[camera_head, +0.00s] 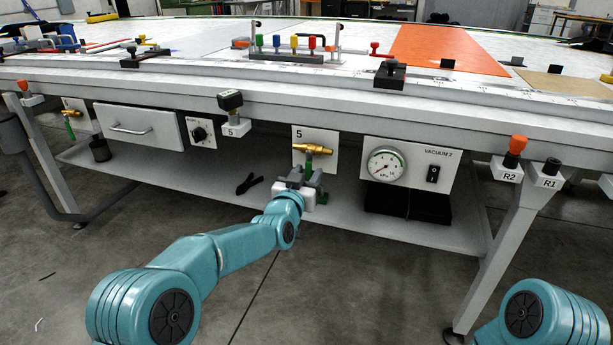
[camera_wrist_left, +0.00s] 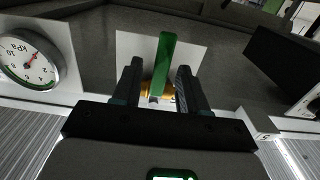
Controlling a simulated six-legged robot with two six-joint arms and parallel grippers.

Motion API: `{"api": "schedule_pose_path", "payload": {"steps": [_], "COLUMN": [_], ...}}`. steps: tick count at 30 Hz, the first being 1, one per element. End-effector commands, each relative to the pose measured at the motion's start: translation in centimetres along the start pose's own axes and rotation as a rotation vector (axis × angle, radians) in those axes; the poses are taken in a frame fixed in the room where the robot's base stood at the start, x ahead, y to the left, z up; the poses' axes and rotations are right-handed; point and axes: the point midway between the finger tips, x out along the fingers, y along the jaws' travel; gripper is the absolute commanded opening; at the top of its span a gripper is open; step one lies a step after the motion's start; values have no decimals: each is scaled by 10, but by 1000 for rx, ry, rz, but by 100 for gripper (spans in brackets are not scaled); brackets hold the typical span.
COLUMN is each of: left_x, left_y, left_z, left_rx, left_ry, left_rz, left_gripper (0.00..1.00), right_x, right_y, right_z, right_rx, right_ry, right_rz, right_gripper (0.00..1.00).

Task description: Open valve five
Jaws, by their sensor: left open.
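Valve five is a brass valve (camera_head: 313,149) on a white plate marked 5, under the table's front edge. Its green handle (camera_head: 309,167) hangs straight down from the brass body. My left gripper (camera_head: 305,176) is open just in front of and below the valve, fingers pointing at the plate. In the left wrist view the green handle (camera_wrist_left: 166,55) shows between the two open fingers, with part of the brass body (camera_wrist_left: 155,90) behind. I cannot tell whether either finger touches the handle. My right gripper is out of view.
Right of the valve is a Vacuum 2 panel (camera_head: 412,166) with a gauge and black switch. A knob marked 5 (camera_head: 231,101) and a drawer (camera_head: 140,130) are to the left. A lower shelf (camera_head: 190,190) runs beneath; another green-handled valve (camera_head: 73,114) is far left.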

Motion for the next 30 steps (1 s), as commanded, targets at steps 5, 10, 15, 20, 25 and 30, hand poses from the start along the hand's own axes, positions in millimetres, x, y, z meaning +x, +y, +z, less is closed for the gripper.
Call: {"api": "schedule_pose_path", "payload": {"steps": [5,10,15,20,25,30], "left_x": [0,0,0,0,0,0], "left_y": [0,0,-1,-4,-9,-15], "left_z": [0,0,0,0,0,-1], "left_rx": [0,0,13,68,178,308], "left_ry": [0,0,0,0,0,0], "left_rz": [0,0,0,0,0,0], "left_gripper": [13,0,0,0,0,0], "right_x": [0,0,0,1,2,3], "right_y": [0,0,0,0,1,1], "right_z": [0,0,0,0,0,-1], "right_rx": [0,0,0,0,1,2], "right_ry": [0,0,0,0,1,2], "right_rz": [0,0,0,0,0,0], "right_gripper": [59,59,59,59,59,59]}}
